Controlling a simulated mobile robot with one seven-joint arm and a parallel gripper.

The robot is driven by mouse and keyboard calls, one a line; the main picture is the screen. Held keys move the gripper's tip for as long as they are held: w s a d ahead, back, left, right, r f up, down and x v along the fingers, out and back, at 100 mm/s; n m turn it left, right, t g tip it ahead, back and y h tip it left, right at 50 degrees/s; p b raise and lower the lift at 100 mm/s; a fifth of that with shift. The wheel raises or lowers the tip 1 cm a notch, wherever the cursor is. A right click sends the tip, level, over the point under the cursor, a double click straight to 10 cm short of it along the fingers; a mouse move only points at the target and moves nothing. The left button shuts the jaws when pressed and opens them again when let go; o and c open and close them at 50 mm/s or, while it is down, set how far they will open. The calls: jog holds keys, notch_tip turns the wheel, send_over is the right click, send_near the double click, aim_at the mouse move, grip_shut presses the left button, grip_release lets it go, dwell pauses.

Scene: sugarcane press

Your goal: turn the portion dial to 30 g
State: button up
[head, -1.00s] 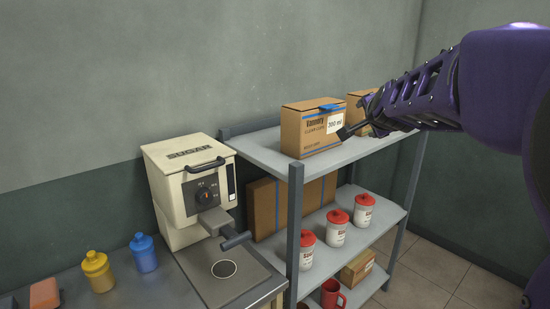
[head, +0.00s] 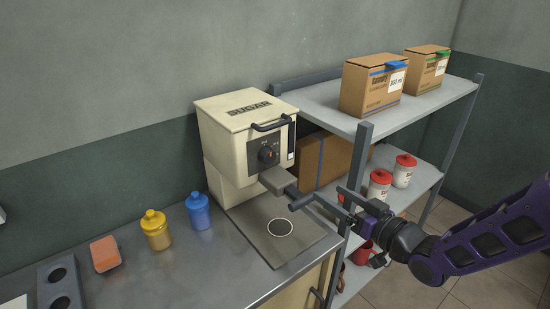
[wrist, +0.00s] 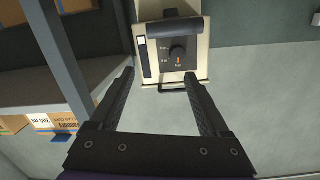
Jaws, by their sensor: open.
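The cream sugar machine (head: 228,150) stands on the counter against the wall. Its dark round portion dial (head: 266,154) has an orange mark and sits on the front panel below the handle. In the wrist view, which shows the machine upside down, the dial (wrist: 178,53) lies beyond my fingertips, with its orange mark toward the handle side. The small labels around it are too small to read surely. My gripper (wrist: 160,76) is open and empty, apart from the dial. In the head view my gripper (head: 328,198) is right of and lower than the dial, near the dark spout handle.
A grey spout (head: 277,180) juts out below the dial, over a plate with a white ring (head: 280,227). A shelf rack (head: 362,160) with boxes and red-lidded jars stands close on the right. A blue bottle (head: 198,211) and yellow bottle (head: 156,230) stand left.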

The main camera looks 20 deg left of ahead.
jog(key=s+a+r+n+y, duration=0.1)
jog(key=s+r, duration=0.1)
jog(key=s, duration=0.1)
send_near(271, 158)
jog(key=shift+g, duration=0.4)
jog(key=x, duration=0.8)
jog(key=shift+w+d+r+b, duration=0.1)
jog(key=shift+w+r+b, duration=0.05)
jog(key=shift+r+b, duration=0.15)
grip_shut()
